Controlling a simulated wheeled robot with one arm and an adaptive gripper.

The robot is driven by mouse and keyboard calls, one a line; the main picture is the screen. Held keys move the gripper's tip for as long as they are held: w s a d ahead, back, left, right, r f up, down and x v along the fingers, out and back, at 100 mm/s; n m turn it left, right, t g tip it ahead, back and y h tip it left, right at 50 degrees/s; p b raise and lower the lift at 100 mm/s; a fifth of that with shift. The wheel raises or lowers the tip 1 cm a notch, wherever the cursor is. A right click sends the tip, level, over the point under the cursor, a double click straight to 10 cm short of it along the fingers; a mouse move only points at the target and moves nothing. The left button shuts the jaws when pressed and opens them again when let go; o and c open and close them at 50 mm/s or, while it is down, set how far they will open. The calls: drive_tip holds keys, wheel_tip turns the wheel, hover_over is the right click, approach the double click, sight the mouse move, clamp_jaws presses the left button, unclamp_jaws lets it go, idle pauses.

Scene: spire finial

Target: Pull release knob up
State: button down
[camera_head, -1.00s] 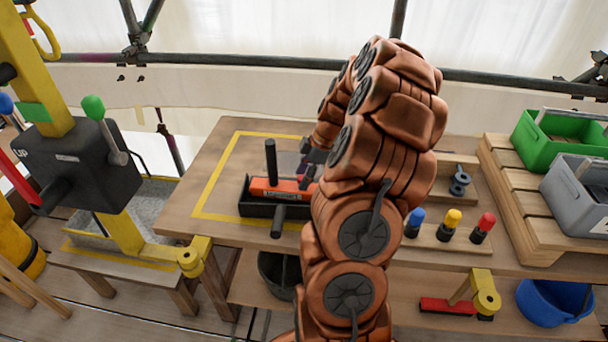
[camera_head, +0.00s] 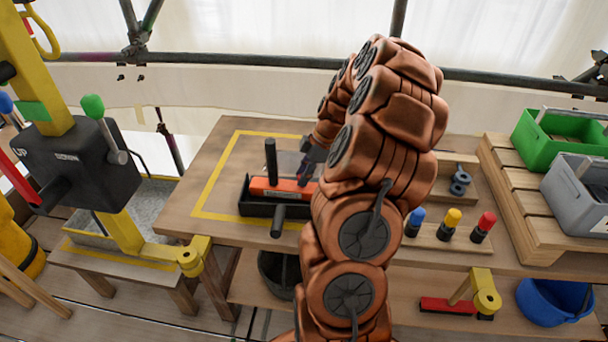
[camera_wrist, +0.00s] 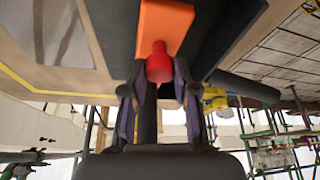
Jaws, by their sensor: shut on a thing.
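The red release knob (camera_wrist: 159,64) shows in the wrist view below the end of an orange bar (camera_wrist: 163,25). My gripper (camera_wrist: 159,80) has one finger on each side of the knob and is shut on it. In the head view, my gripper (camera_head: 306,168) is at the right end of the orange bar (camera_head: 283,188), which lies in a black tray (camera_head: 256,210) on the bench. The knob is hidden there by my gripper and arm.
A black upright post (camera_head: 271,160) stands by the bar, and a black cylinder (camera_head: 278,221) sticks out in front. Blue, yellow and red pegs (camera_head: 453,224) stand right of my arm. A black box with levers (camera_head: 80,175) is at left. The bench's back left is clear.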

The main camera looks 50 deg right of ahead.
drive_tip(key=shift+w+r+b, duration=0.1)
drive_tip(key=shift+r+b, duration=0.2)
drive_tip(key=shift+b, duration=0.35)
drive_tip(key=shift+r, duration=0.6)
